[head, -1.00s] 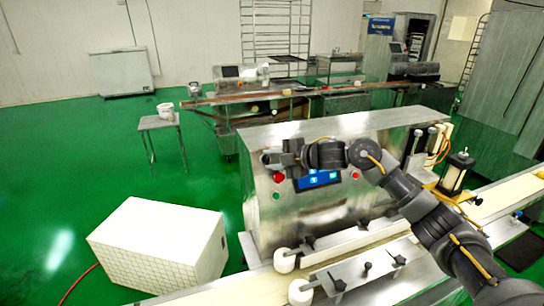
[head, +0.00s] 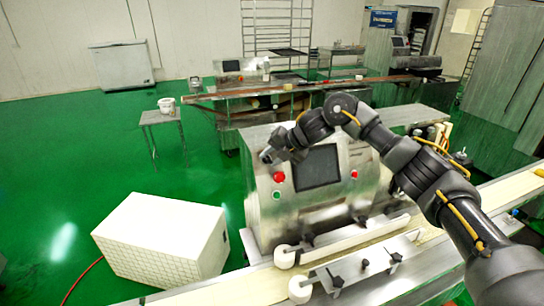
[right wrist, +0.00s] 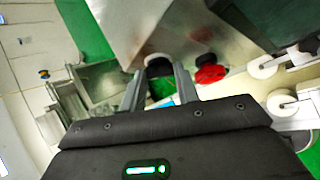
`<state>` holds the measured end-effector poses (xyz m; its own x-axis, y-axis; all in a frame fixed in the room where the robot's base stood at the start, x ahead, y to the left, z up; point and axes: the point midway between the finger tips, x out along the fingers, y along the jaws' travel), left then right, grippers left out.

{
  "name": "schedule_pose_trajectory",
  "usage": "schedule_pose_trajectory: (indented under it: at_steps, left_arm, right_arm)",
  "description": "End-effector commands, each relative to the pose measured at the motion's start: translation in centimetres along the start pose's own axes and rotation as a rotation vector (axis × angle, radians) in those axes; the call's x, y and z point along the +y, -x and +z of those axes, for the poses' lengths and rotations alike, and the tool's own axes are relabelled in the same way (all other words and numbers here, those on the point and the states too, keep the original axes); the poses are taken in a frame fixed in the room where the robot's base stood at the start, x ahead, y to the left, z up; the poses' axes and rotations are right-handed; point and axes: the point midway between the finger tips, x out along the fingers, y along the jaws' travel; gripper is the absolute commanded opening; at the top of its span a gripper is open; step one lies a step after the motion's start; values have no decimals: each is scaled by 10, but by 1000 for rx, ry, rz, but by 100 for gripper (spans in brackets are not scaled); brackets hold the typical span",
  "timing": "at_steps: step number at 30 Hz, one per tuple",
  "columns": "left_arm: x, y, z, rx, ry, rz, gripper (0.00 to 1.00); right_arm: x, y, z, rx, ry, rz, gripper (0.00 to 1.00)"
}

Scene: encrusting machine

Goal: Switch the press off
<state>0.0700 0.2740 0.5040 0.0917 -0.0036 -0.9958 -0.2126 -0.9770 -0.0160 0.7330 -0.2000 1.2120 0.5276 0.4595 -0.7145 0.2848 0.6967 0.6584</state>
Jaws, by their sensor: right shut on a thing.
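The press (head: 330,215) is a steel machine with a sloped front panel. Its screen (head: 316,166) is dark. A red button (head: 279,177) and a green button (head: 277,195) sit left of the screen, and another red button (head: 354,174) right of it. My right gripper (head: 268,155) is at the panel's upper left corner, above the left red button. In the right wrist view its fingers (right wrist: 160,88) are shut on a dark knob with a pale ring (right wrist: 159,66), beside the red button (right wrist: 210,73). The knob is hidden in the head view. My left gripper is not in view.
A conveyor belt (head: 240,287) with white rollers runs along the press's front. A white tiled box (head: 160,240) stands on the green floor at left. A small table (head: 162,118) and another machine line (head: 260,95) stand behind.

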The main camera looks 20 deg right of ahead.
Motion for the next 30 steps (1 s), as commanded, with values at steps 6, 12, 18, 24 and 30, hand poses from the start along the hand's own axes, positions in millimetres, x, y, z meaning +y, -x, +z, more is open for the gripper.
schedule_pose_trajectory:
  at_steps: [6, 12, 18, 24, 30]
  left_arm:
    - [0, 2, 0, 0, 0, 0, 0]
    - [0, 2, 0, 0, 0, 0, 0]
    - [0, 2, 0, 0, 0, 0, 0]
    - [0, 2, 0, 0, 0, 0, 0]
    - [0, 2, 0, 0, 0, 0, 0]
  right_arm:
    - [0, -1, -1, 2, 39, -30, 8]
    - [0, -1, -1, 3, 48, -36, 8]
    - [-1, -1, -1, 3, 48, -36, 8]
    - [0, -1, -1, 2, 47, -35, 48]
    - [0, 0, -1, 1, 46, -34, 53]
